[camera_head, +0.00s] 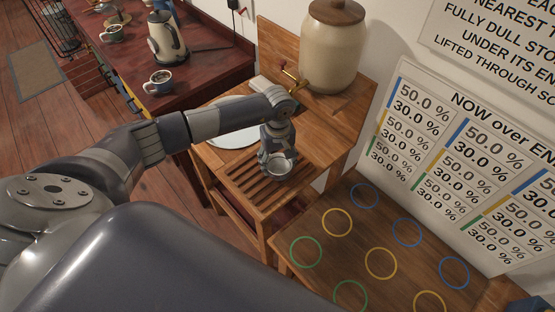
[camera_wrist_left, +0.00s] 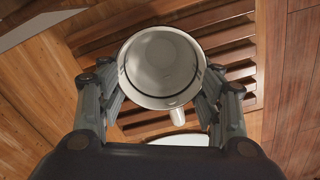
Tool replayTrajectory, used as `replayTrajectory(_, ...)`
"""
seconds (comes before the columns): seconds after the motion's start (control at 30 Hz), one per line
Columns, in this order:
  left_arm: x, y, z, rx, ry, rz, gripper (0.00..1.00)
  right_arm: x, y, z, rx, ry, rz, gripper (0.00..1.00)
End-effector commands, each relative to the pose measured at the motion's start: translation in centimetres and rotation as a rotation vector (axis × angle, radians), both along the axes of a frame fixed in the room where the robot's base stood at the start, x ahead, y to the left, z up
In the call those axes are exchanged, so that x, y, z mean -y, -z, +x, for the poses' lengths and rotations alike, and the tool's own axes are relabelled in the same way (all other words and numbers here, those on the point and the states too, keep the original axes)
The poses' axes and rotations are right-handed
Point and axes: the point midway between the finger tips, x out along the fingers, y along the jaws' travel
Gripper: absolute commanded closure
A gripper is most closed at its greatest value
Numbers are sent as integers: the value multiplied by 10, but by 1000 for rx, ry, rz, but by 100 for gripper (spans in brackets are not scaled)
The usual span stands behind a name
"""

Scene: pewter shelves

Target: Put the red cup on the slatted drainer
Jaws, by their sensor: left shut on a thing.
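My left gripper (camera_head: 277,160) is shut on a pale cup (camera_head: 279,166), over the slatted drainer (camera_head: 250,189). In the left wrist view, my left gripper's (camera_wrist_left: 162,98) fingers hold the cup (camera_wrist_left: 160,66) from both sides. Its open mouth faces the camera, and a white handle points down in that picture. The cup looks white or grey, not red; I see no red cup. The drainer's wooden slats (camera_wrist_left: 225,37) show behind the cup. I cannot tell whether the cup touches them. My right gripper is not in view.
A large beige jar (camera_head: 333,45) with a wooden lid stands behind the drainer. A white plate (camera_head: 228,137) lies beside my left forearm. Two mugs (camera_head: 159,83) and a kettle (camera_head: 167,38) stand on the dark red counter. The lower wooden shelf with coloured rings (camera_head: 380,263) looks empty.

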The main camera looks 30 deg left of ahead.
Motion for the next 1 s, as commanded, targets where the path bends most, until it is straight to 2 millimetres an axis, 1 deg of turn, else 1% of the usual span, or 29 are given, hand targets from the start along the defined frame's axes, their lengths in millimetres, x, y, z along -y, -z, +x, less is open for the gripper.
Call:
replayTrajectory(0.07, 0, 3, 0, 1, 0, 1, 69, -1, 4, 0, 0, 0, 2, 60)
replayTrajectory(0.1, 0, 3, 0, 0, 0, 0, 39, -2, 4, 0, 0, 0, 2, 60)
replayTrajectory(0.17, 0, 2, 0, 0, 0, 0, 25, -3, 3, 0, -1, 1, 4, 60)
replayTrajectory(0.2, 0, 2, 0, 0, 0, 0, 20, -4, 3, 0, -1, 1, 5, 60)
replayTrajectory(0.53, 0, 2, 0, 0, -1, 0, 20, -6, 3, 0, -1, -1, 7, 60)
replayTrajectory(0.67, 0, -4, 0, 0, -1, 0, 20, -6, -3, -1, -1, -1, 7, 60)
replayTrajectory(0.7, -1, -6, 1, 3, 0, 0, 20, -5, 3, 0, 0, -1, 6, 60)
replayTrajectory(0.77, -1, -15, 2, 6, -1, 0, 20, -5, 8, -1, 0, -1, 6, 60)
replayTrajectory(1.0, -1, -67, 2, 6, 0, 1, 20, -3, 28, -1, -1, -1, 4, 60)
